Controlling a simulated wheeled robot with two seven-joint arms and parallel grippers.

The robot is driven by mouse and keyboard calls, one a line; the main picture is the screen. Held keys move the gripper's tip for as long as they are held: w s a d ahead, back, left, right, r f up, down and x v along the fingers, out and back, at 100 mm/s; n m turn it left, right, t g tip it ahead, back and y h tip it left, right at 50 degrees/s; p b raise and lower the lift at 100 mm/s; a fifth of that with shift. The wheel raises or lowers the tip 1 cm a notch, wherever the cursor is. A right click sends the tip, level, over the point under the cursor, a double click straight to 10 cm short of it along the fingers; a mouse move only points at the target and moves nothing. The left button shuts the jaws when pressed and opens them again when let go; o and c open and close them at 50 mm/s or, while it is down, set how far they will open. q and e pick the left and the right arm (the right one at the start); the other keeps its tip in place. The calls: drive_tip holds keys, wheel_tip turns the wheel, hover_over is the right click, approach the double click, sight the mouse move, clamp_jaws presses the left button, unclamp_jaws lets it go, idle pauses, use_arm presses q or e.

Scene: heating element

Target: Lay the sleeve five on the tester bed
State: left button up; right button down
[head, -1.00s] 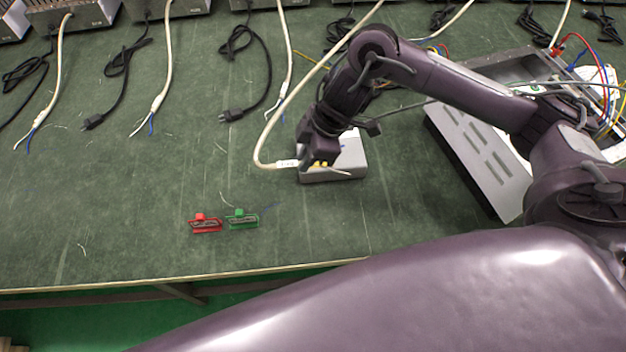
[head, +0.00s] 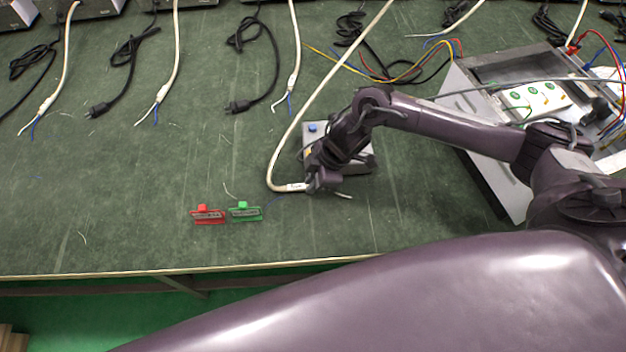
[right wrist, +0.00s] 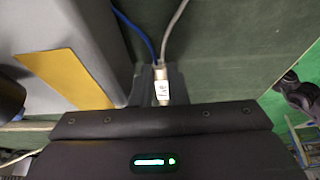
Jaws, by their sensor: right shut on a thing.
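The white sleeve (head: 295,187), on the end of a thick white cable, is held at my right gripper (head: 322,183), low over the mat. In the right wrist view the sleeve (right wrist: 162,92) sits between the fingers of my right gripper (right wrist: 160,76), with a label that seems to read "five". A blue and a pale wire run out past the fingertips. The grey tester box (head: 312,140), with a blue button, is just behind the gripper and partly hidden by my arm. Its side with a yellow strip (right wrist: 65,77) shows left of the fingers.
A red clip (head: 208,215) and a green clip (head: 244,212) stand on the green mat left of the gripper. An open metal case (head: 490,170) with wires is at the right. Several loose cords lie at the back. The front left mat is clear.

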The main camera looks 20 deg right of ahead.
drive_tip(key=shift+f, duration=0.1)
drive_tip(key=c, duration=1.7)
unclamp_jaws()
